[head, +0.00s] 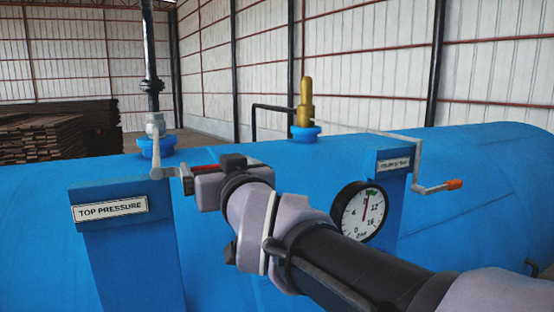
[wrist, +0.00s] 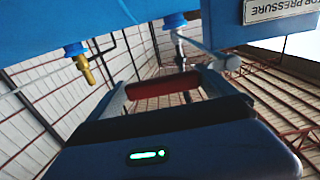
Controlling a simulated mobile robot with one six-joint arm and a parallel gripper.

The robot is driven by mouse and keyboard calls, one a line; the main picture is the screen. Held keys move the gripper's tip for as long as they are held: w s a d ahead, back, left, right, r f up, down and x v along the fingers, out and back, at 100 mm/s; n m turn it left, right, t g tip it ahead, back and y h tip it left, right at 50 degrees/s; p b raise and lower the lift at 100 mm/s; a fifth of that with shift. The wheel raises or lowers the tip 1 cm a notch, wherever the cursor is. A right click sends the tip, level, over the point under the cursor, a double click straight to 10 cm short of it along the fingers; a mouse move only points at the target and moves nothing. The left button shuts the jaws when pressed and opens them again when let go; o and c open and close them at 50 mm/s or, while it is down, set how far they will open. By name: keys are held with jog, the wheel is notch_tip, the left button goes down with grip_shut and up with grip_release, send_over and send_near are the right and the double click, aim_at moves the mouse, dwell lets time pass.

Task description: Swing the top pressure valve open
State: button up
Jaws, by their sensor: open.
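The top pressure valve (head: 155,128) is a grey fitting on a blue flange, above the blue post whose label (head: 110,208) reads TOP PRESSURE. Its grey lever (head: 157,160) hangs down and bends right towards my gripper (head: 186,178). In the wrist view the lever (wrist: 208,50) runs down to the right, its end close to the right finger of my gripper (wrist: 165,88). My gripper is open at the lever's lower end. A dark red bar (wrist: 163,87) shows between the fingers; I cannot tell whether it is the lever's grip. Contact is unclear.
A second post at right carries a crank with an orange grip (head: 452,185). A round gauge (head: 362,211) sits behind my arm. A brass valve (head: 304,105) stands on the blue tank (head: 480,160). A dark vertical pipe (head: 150,60) rises above the top pressure valve.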

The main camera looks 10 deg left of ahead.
jog(key=shift+x, duration=1.1)
jog(key=shift+a, duration=0.3)
jog(key=shift+d, duration=0.2)
jog(key=shift+c, duration=0.2)
jog(key=c, duration=1.8)
jog(key=shift+o, duration=0.2)
jog(key=shift+f, duration=0.15)
